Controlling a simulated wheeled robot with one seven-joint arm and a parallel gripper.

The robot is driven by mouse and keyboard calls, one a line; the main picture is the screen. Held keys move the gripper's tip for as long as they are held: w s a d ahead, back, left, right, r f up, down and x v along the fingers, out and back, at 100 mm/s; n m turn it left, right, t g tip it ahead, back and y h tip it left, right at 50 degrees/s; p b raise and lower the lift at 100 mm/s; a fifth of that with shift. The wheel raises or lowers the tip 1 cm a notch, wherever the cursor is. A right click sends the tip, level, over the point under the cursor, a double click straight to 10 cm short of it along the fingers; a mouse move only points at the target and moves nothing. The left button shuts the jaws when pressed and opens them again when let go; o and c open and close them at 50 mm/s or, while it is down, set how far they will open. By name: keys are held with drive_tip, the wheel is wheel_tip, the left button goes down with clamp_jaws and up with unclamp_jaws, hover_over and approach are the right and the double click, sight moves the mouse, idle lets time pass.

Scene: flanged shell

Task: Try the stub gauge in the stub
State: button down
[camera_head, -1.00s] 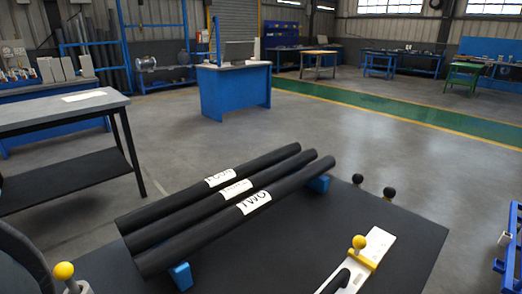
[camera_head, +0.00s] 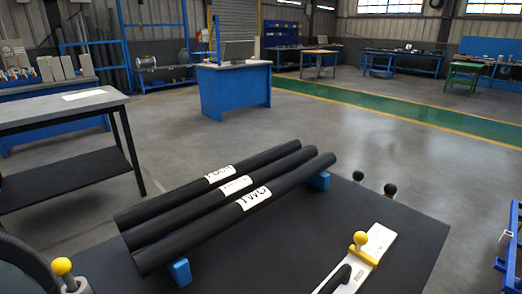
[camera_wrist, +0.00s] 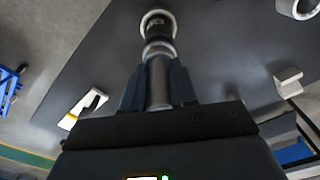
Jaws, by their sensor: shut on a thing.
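In the wrist view my gripper (camera_wrist: 160,88) is shut on a silver round bar, which I take to be the stub gauge (camera_wrist: 160,82). The bar points away from me to a pale collar (camera_wrist: 159,50) and a dark section. The dark section lines up with a pale ring (camera_wrist: 158,14) at the top, perhaps the stub's mouth. I cannot tell whether the gauge is inside the ring or short of it. The gripper and gauge do not show clearly in the head view.
Three black labelled tubes (camera_head: 200,213) lie side by side on blue supports (camera_head: 180,272) on the dark table top (camera_head: 300,245). A pale fixture with a yellow knob (camera_head: 361,238) stands at the right. Another pale ring (camera_wrist: 300,6) is at the wrist view's top right.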

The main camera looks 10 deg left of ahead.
drive_tip(key=shift+f+b, duration=0.85)
drive_tip(key=shift+f, duration=0.35)
drive_tip(key=shift+r, duration=0.15)
idle(0.8)
drive_tip(key=shift+r+p, duration=4.6)
drive_tip(key=shift+p, duration=0.1)
